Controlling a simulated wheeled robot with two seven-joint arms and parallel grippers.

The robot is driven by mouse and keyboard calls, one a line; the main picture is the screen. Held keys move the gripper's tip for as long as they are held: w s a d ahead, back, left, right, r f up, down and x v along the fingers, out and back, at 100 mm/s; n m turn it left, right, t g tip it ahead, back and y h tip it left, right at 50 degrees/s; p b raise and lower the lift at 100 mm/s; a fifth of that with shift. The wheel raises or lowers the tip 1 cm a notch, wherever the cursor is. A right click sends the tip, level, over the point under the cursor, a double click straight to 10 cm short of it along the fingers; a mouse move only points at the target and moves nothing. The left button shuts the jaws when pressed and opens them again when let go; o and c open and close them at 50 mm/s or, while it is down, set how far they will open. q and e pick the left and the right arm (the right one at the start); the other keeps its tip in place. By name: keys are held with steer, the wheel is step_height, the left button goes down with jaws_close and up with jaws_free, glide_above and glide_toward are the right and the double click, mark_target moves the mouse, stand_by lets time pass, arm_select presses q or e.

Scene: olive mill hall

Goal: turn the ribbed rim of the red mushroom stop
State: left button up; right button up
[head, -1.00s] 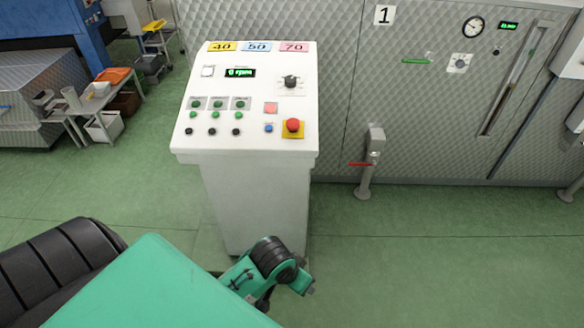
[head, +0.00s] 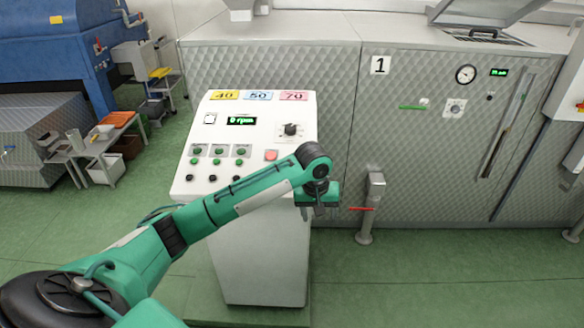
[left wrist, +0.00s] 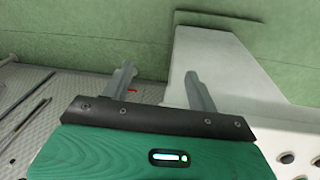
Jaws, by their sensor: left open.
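The white control console (head: 262,262) stands in the middle of the head view, with its sloped button panel (head: 215,128) facing up. My left gripper (head: 318,212) points down at the console's right front edge. In the left wrist view the two fingers (left wrist: 160,88) are apart with nothing between them. The console's white side (left wrist: 222,62) lies behind and right of the right finger there. My right gripper is not in view.
The panel has a green "0 rpm" display (head: 241,121), a black knob (head: 290,129) and a pink button (head: 271,155). Green floor (head: 440,280) is free at front right.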

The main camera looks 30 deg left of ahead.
arm_select(q)
steer(key=w+a+r+n, duration=0.3)
steer(key=a+r+n, duration=0.1)
steer(key=a+r, duration=0.45)
steer(key=w+a+r+n, duration=0.35)
steer(key=a+r, duration=0.35)
steer(key=r, duration=0.3)
steer(key=f+p, duration=0.1)
steer(key=f, duration=0.3)
steer(key=w+d+f+p, duration=0.1)
steer(key=f, duration=0.4)
steer(key=f+p, duration=0.1)
steer(key=f, duration=0.3)
steer(key=shift+w+d+f, duration=0.15)
steer(key=shift+w+f, duration=0.15)
steer(key=shift+f, duration=0.1)
steer(key=shift+c, duration=0.5)
